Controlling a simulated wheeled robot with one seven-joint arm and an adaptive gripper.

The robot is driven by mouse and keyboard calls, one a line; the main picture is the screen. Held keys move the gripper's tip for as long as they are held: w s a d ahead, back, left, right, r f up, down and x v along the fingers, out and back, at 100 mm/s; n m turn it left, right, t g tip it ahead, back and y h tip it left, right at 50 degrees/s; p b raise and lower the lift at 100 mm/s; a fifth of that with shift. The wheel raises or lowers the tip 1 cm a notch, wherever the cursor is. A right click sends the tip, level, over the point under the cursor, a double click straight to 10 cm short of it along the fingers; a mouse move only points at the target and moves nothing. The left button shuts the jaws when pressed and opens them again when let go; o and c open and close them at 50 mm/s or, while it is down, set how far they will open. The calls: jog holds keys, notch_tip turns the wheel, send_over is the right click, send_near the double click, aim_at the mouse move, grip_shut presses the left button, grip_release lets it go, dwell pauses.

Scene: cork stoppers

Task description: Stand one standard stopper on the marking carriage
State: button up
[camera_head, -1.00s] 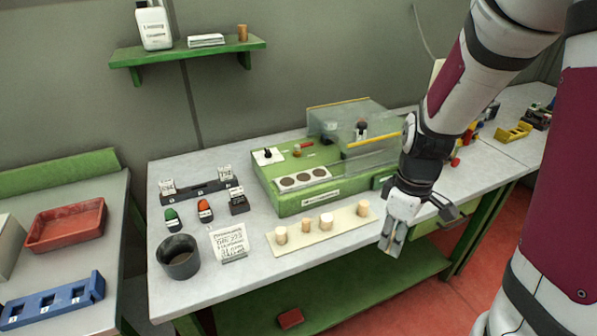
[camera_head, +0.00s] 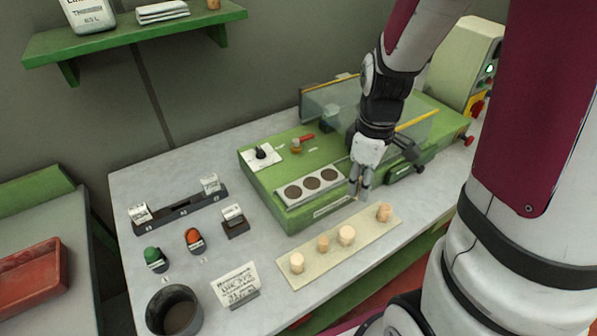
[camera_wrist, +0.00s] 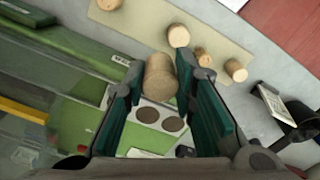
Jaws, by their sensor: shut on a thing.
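My gripper (camera_head: 360,192) is in front of the green machine (camera_head: 292,212), above the gap between it and the cream mat (camera_head: 330,255). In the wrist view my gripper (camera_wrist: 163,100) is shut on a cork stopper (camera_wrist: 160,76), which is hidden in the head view. A white strip with three dark round spots (camera_head: 335,177) lies on the machine's top, left of the gripper; two of the spots show beyond the held stopper in the wrist view. I cannot tell which part is the marking carriage. Several other stoppers (camera_head: 346,236) stand on the mat.
A clear guard with a yellow edge (camera_head: 416,121) stands behind the gripper. A dark cup (camera_head: 173,312), a label card (camera_head: 236,285), green (camera_head: 154,258) and orange (camera_head: 193,239) items and a dark rack (camera_head: 180,211) are to the left. A shelf (camera_head: 135,38) hangs above.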

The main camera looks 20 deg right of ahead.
jog(key=w+a, duration=0.3)
jog(key=w+a+f+p, duration=0.1)
jog(key=w+a, duration=0.2)
jog(key=a, duration=0.1)
jog(key=w+a, duration=0.4)
jog(key=shift+w+a+f+p, duration=0.1)
jog(key=shift+a+f+p, duration=0.1)
jog(key=shift+p, duration=0.15)
jog(key=shift+w+a, duration=0.1)
jog(key=shift+f+p, duration=0.35)
jog(key=shift+f, duration=1.45)
jog(key=shift+f, duration=0.1)
jog(key=o, duration=0.7)
